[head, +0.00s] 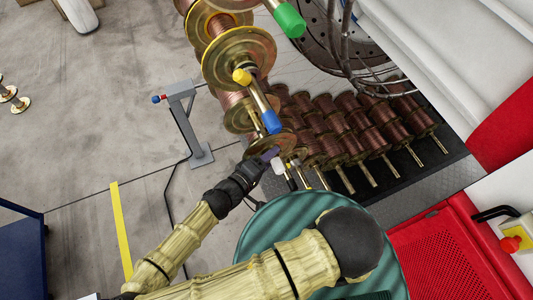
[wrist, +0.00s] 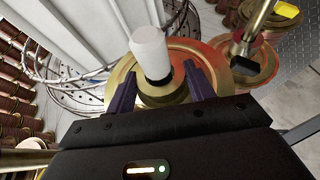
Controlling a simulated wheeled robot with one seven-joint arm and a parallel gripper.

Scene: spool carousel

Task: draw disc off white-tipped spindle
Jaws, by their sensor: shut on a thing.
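The white-tipped spindle shows its white cap (wrist: 150,50) in the middle of the wrist view, pointing up past my fingers. In the head view the white cap (head: 278,167) peeks out just below my gripper (head: 268,156). A brass disc (wrist: 207,58) surrounds the spindle; it also shows in the head view (head: 262,143). My gripper (wrist: 160,85) has its two purple fingers on either side of the disc's raised centre, shut on it, with the cap between them. The palm hides the near part of the disc. I cannot tell how far along the spindle the disc sits.
Spindles with yellow (head: 241,76), blue (head: 271,122) and green (head: 289,19) tips stand close by on the carousel. Rows of copper spools (head: 345,125) lie to the right. A grey post (head: 187,120) stands left on open floor. A red perforated panel (head: 440,255) is at lower right.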

